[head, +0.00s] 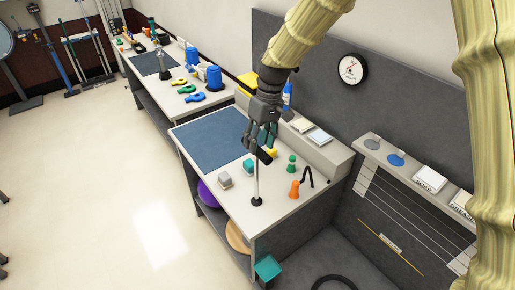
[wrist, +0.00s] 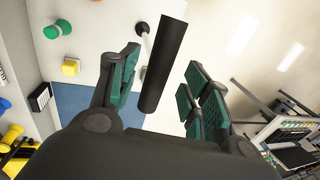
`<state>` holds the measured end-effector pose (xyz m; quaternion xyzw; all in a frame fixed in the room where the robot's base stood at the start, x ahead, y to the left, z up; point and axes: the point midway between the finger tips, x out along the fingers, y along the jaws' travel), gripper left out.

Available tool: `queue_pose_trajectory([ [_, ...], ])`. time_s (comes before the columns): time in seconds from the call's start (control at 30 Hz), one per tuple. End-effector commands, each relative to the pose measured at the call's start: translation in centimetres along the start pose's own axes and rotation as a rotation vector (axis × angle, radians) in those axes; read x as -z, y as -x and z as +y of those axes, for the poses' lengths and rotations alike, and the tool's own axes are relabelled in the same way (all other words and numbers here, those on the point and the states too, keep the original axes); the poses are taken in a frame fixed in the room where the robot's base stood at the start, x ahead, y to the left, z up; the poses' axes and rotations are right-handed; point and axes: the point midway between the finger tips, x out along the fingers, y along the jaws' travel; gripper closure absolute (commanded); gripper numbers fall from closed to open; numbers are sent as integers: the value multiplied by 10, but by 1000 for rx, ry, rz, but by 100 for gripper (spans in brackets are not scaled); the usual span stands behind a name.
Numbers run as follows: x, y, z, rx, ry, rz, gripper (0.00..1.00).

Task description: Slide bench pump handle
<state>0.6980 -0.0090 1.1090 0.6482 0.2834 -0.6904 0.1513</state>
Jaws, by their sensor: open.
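The bench pump is a thin upright metal rod (head: 256,183) on a round black base (head: 257,201) near the bench's front corner. Its black handle (head: 265,156) sits at the top of the rod, partly covered by my gripper. In the wrist view the black handle (wrist: 166,62) shows as a long cylinder between my fingers. My gripper (head: 259,142) is open above and around the handle, with green-padded fingers apart on both sides. I see gaps between the pads and the handle in the wrist view. Whether the handle lies fully between them in depth is hard to tell.
A teal block (head: 248,167) and a grey block (head: 224,180) stand left of the pump. An orange piece (head: 294,189) and a green knob (head: 291,163) stand to the right. A blue mat (head: 210,138) covers the bench's far part. A raised ledge and grey wall panel border the right.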

Motion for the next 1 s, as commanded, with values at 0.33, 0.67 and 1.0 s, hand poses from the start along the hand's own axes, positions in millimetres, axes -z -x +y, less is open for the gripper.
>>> queue_pose_trajectory([
  [0.33,1,61,0,-1,0,3,52],
  [0.67,1,83,0,-1,0,2,52],
  [1.0,0,84,0,-1,0,1,52],
])
